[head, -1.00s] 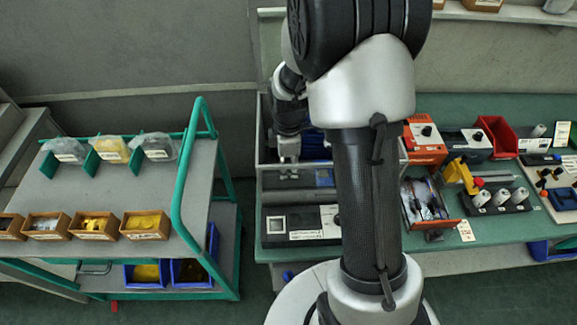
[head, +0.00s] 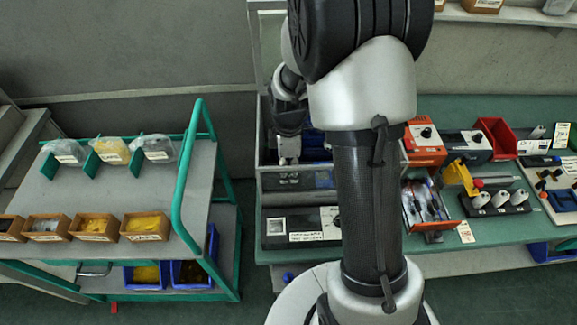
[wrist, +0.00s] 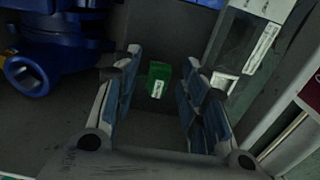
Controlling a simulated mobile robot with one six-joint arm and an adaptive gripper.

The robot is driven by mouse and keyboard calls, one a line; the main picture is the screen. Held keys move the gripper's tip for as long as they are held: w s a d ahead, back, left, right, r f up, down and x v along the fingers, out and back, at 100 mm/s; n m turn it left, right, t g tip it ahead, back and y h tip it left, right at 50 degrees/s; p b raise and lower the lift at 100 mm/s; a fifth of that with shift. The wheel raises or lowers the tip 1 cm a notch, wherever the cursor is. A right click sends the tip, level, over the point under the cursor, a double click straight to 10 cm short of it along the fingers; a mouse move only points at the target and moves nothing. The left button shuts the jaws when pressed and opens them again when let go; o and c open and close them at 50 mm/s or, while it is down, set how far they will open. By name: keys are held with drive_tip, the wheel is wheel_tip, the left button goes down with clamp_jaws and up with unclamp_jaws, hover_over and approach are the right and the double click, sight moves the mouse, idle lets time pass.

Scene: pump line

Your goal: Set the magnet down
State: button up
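In the wrist view, a small green block (wrist: 158,79) with a white label, which looks like the magnet, sits on a dark grey floor. My gripper (wrist: 153,85) is open around it, with a blue-padded finger on each side. Gaps show between the block and both fingers. In the head view, my gripper (head: 289,160) points down into a grey-framed bay at the left end of the bench. Its fingertips are small there and the block cannot be made out.
A blue pump-like casting (wrist: 40,60) stands close on the left in the wrist view. In the head view, a green cart (head: 190,190) stands left, and an orange box (head: 425,148) and red bin (head: 497,137) lie right.

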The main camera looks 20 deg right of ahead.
wheel_tip(320, 180, up, 12)
drive_tip(key=p, duration=0.3)
drive_tip(key=s+a+r+m+t, duration=0.2)
drive_tip(key=s+a+r+m, duration=0.35)
drive_tip(key=s+r, duration=0.4)
drive_tip(key=s+a+r+m+t, duration=0.1)
drive_tip(key=s+r+m, duration=0.1)
drive_tip(key=s+m, duration=0.2)
drive_tip(key=s+a+r+m+t, duration=0.1)
drive_tip(key=s+r+m, duration=0.1)
drive_tip(key=s+m, duration=0.2)
drive_tip(key=s, duration=0.3)
drive_tip(key=shift+a+r+t, duration=0.25)
drive_tip(key=shift+t, duration=0.05)
drive_tip(key=shift+c, duration=0.8)
drive_tip(key=shift+d, duration=0.15)
